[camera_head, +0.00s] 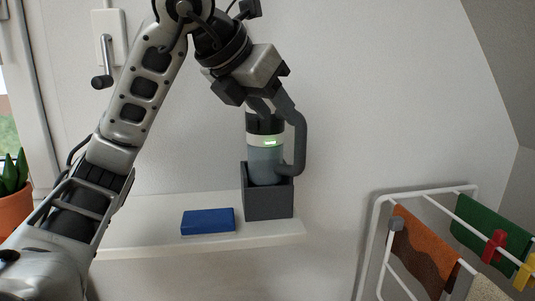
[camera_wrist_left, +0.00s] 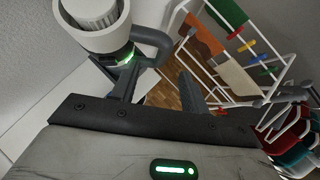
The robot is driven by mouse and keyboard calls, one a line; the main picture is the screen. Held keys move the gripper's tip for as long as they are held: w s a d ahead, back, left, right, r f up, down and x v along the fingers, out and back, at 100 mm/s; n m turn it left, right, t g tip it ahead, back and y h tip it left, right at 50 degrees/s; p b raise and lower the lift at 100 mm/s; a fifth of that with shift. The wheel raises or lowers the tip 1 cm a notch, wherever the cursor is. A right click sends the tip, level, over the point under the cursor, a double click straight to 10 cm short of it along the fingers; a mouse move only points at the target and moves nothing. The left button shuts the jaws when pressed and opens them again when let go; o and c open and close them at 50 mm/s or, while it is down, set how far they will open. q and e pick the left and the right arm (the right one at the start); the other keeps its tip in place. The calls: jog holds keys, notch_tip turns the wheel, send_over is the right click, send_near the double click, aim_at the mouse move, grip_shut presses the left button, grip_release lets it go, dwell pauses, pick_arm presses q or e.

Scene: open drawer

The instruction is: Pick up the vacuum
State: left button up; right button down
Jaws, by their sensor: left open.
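The vacuum (camera_head: 265,160) is a handheld one with a grey body, a white band with a green light and a dark looped handle (camera_head: 300,140) on its right. It stands upright in a dark grey holder (camera_head: 268,200) on a white shelf. My left gripper (camera_head: 272,106) is open at the top of the vacuum, by the upper part of the handle. In the left wrist view the vacuum's white top (camera_wrist_left: 95,15) is at upper left, and the handle (camera_wrist_left: 155,42) curves near the open fingers (camera_wrist_left: 160,75). I cannot tell whether they touch. My right gripper is not in view.
A blue box (camera_head: 208,221) lies on the shelf (camera_head: 150,240) left of the holder. A white drying rack (camera_head: 430,193) with cloths stands at lower right. A potted plant (camera_head: 15,205) is at the left edge. The wall is close behind the shelf.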

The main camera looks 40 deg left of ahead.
aim_at(296, 134)
pick_arm(q)
jog(key=x, duration=0.7)
jog(key=shift+w+d+f, duration=0.2)
jog(key=shift+d+f, duration=0.1)
jog(key=shift+d, duration=0.05)
grip_shut()
jog(key=shift+r, duration=0.15)
